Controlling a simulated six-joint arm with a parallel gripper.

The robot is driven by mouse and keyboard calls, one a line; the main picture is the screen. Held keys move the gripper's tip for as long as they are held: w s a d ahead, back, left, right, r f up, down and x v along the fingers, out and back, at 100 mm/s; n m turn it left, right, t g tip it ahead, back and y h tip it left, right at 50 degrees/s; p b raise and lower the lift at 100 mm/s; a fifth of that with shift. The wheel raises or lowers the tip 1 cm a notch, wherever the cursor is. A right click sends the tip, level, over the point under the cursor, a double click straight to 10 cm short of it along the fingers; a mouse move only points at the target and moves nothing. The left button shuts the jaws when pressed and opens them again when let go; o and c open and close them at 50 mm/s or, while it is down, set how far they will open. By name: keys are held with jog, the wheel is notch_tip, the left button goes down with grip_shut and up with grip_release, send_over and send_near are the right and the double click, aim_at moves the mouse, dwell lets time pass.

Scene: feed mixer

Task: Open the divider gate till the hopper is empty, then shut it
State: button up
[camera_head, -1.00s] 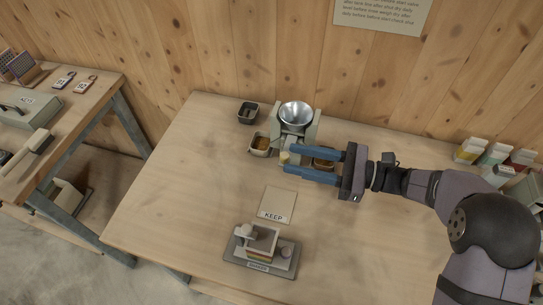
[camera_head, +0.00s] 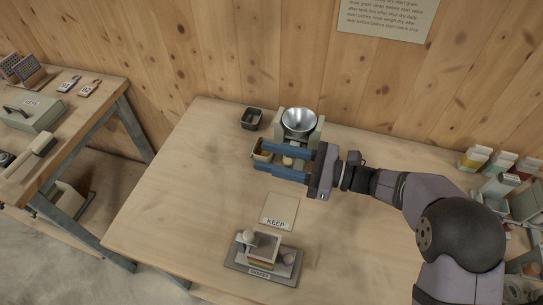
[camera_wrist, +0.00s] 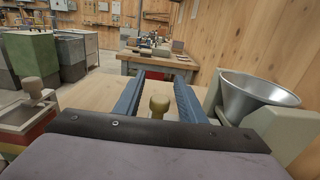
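The hopper is a shiny metal funnel (camera_head: 299,120) on a grey-green stand at the back of the table. It also shows at the right of the wrist view (camera_wrist: 250,97); its inner wall looks bare, but its bottom is hard to see. A cream knob (camera_head: 287,161), seemingly the divider gate's handle, stands in front of the stand. My gripper (camera_head: 262,157) is open, its blue fingers apart on both sides of the knob and reaching past it. In the wrist view the knob (camera_wrist: 158,105) stands between the fingers; I cannot tell whether either touches it.
A small bin (camera_head: 262,147) with brown feed is partly behind my fingers. A dark bin (camera_head: 251,118) stands further back left. A KEEP card (camera_head: 279,209) and a grey tray with a box and knobs (camera_head: 263,271) lie in front. Cartons (camera_head: 497,164) stand at right.

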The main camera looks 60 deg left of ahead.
grip_shut()
jog(key=shift+w+a+r+b, duration=0.1)
jog(key=shift+w+a+b, duration=0.65)
jog(key=shift+w+a, duration=0.45)
grip_release()
jog(key=shift+a, duration=0.15)
